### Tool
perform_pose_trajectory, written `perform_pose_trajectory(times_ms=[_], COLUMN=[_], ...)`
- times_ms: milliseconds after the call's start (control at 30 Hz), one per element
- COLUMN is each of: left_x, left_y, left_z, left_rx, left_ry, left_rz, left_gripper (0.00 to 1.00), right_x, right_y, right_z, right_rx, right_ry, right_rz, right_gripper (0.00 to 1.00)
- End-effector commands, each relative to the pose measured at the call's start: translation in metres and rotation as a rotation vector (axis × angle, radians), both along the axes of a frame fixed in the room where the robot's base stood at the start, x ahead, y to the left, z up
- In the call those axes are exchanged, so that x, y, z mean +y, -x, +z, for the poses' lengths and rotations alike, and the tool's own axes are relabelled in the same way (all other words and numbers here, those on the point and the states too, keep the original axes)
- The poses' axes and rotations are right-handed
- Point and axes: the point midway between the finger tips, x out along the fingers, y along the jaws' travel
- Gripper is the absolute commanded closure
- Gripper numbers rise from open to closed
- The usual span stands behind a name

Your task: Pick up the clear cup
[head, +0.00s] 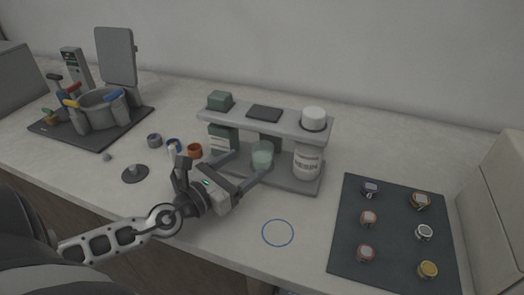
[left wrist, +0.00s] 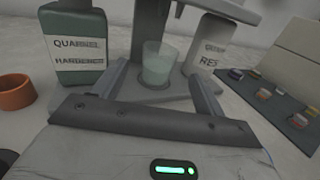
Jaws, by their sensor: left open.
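My left gripper (head: 254,161) is open, with one finger on each side of the cup's near part. I cannot tell whether either finger touches it. My right gripper is not in view.
The stand's shelf (head: 235,113) is above the cup. A hardener bottle (left wrist: 75,45) is left of the cup and a resin jar (head: 307,161) right. A dark mat (head: 392,235) with several small round pieces lies right.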

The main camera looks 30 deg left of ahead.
Motion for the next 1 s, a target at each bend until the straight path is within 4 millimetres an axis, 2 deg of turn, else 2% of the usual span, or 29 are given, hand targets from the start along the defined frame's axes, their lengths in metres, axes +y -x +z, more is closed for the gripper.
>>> perform_pose_trajectory(times_ms=[100,367,633,967,1000], left_x=[-0.002,-0.004,-0.009,-0.010,-0.010], left_y=[-0.014,-0.029,-0.065,-0.071,-0.071], left_z=[0.002,0.003,0.002,0.000,0.000], left_rx=[-0.001,-0.001,-0.001,0.002,0.001], left_ry=[0.002,0.001,0.002,0.001,0.001], left_rz=[0.002,0.001,0.001,0.000,0.000], left_gripper=[0.28,0.28,0.28,0.28,0.39], right_x=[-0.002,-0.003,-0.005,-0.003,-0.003], right_y=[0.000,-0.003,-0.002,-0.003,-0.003], right_z=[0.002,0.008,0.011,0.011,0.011], right_rx=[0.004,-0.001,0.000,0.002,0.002], right_ry=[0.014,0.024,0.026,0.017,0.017], right_rz=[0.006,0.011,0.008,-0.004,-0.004], right_gripper=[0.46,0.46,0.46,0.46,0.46])
